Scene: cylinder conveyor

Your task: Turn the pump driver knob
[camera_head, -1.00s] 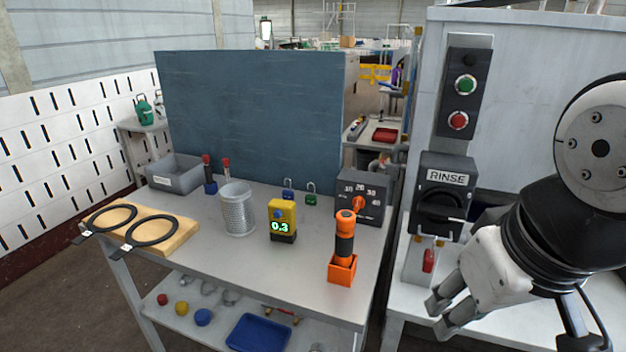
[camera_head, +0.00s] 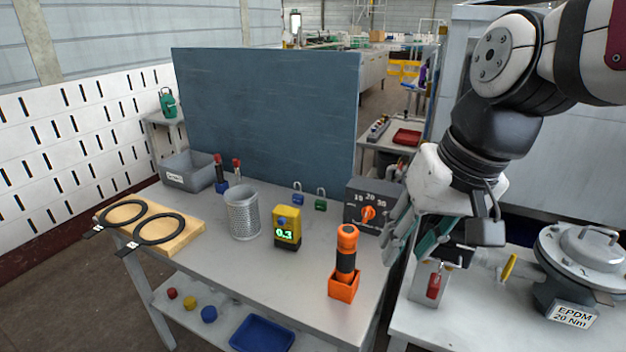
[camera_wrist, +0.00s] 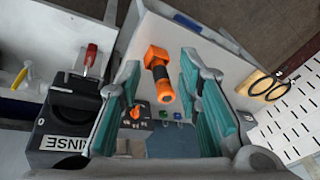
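The orange pointer knob (camera_head: 368,214) sits on the face of a dark box (camera_head: 362,196) marked 10, 20, 30 at the table's back right. Which knob is the pump driver's is not labelled; this dial knob fits best. The knob also shows in the wrist view (camera_wrist: 135,113), close to the left finger. My gripper (camera_head: 407,246) is to the right of the box in the head view, fingers pointing down. In the wrist view my gripper (camera_wrist: 160,66) is open, its teal pads wide apart with nothing between them in contact.
An orange-black tool (camera_head: 346,250) stands in an orange holder (camera_head: 343,288) in front of the box. A yellow meter (camera_head: 287,228) reads 0.3. A RINSE switch (camera_wrist: 65,125) is beside my gripper. A metal lidded vessel (camera_head: 585,260) stands right. The table's front middle is clear.

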